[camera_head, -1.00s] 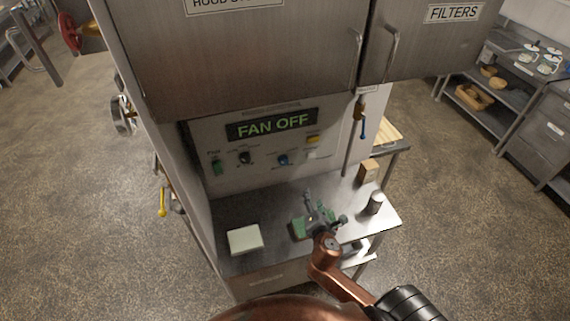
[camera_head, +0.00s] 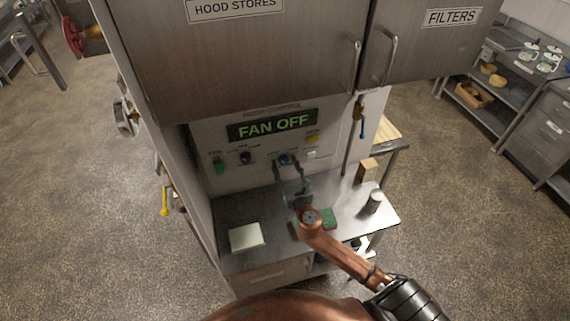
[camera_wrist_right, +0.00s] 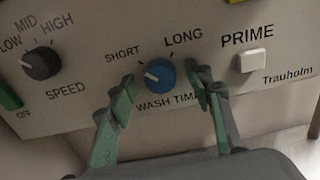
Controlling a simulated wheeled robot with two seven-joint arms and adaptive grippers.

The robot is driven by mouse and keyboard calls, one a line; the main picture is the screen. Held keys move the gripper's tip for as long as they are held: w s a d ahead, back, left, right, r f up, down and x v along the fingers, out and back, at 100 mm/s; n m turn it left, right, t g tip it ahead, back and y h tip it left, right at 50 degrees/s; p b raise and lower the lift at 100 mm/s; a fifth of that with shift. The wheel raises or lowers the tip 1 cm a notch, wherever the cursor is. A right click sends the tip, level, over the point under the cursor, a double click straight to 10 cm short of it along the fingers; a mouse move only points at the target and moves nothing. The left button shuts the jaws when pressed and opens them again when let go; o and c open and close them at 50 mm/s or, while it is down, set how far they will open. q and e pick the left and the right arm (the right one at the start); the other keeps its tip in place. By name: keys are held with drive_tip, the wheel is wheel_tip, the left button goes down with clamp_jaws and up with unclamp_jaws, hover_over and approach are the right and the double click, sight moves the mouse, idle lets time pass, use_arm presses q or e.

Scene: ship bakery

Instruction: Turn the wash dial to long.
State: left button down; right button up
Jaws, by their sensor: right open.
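The blue wash dial (camera_wrist_right: 160,74) sits on the panel between the marks SHORT and LONG, above the words WASH TIME. Its white pointer line points left, toward the SHORT side. The dial also shows in the head view (camera_head: 284,159). My right gripper (camera_wrist_right: 160,85) is open, with one green-padded finger on each side of the dial. I cannot tell whether the fingertips touch it. In the head view, the right gripper (camera_head: 288,170) reaches up to the panel from below. My left gripper is not in view.
Left of the dial is a black speed knob (camera_wrist_right: 41,58); right of it is a white prime button (camera_wrist_right: 250,61). The display (camera_head: 272,124) reads FAN OFF. On the counter are a pale block (camera_head: 246,237), a green pad (camera_head: 328,217) and a metal can (camera_head: 373,201).

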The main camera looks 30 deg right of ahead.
drive_tip(key=shift+c, duration=0.6)
drive_tip(key=c, duration=1)
drive_tip(key=shift+c, duration=0.2)
drive_tip(key=m+b, duration=0.1)
drive_tip(key=m, duration=0.3)
drive_tip(key=shift+m, duration=0.3)
drive_tip(key=m+b, duration=0.1)
drive_tip(key=m, duration=0.3)
drive_tip(key=shift+m, duration=0.3)
drive_tip(key=m+b, duration=0.1)
drive_tip(key=m, duration=0.3)
drive_tip(key=shift+m, duration=2.4)
